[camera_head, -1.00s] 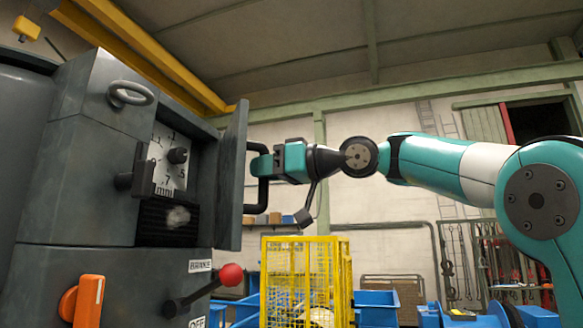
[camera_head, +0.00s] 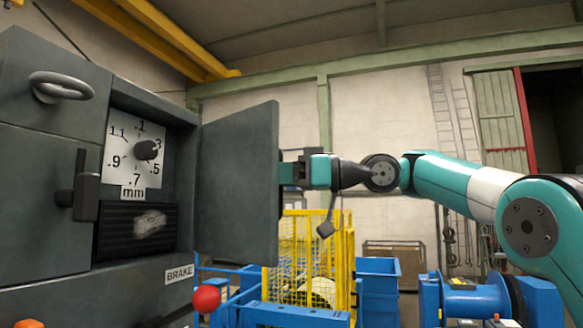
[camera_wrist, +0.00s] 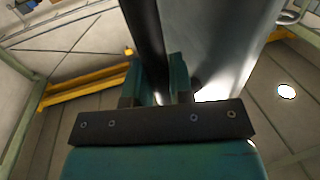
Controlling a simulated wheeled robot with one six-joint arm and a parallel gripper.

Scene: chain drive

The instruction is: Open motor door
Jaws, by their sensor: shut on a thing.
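The grey motor door (camera_head: 238,180) stands swung out from the right side of the grey machine housing in the head view. Behind it the opening shows a white dial (camera_head: 134,155) marked in mm and a dark vent panel (camera_head: 137,230). My gripper (camera_head: 285,174) is at the far side of the door's outer edge. The door's dark handle is mostly hidden there by the door. In the wrist view, the dark handle bar (camera_wrist: 145,38) runs between the fingers of my gripper (camera_wrist: 157,78), which is shut on it.
A dark latch (camera_head: 82,190) and a ring handle (camera_head: 62,88) are on the housing left of the opening. A red-knobbed brake lever (camera_head: 206,298) stands out below the door. A yellow cage (camera_head: 312,255) and blue bins (camera_head: 378,280) stand behind, lower right.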

